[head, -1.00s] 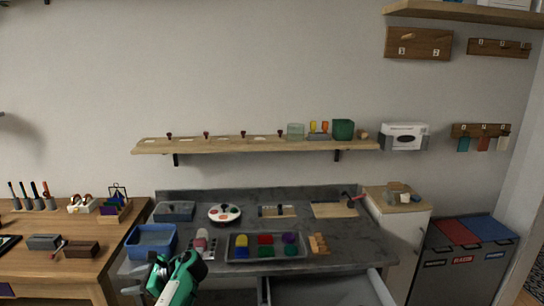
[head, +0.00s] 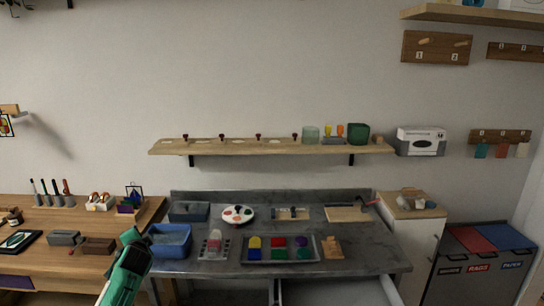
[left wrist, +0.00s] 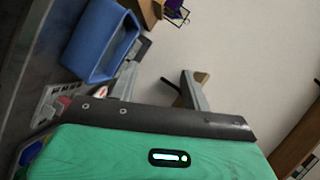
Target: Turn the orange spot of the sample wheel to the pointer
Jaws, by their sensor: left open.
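The sample wheel (head: 238,215) is a white round disc with several coloured spots and a dark centre. It lies on the grey counter, left of the middle, in the head view. Its spots are too small to tell which is orange, and I cannot make out the pointer. My right gripper is not in view.
A blue tub (head: 169,242) stands at the counter's left end. A grey tray (head: 282,261) with several coloured blocks lies in front of the wheel. A grey box (head: 188,211) stands left of the wheel. A wooden shelf (head: 270,147) hangs above. An open drawer (head: 335,291) juts out below.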

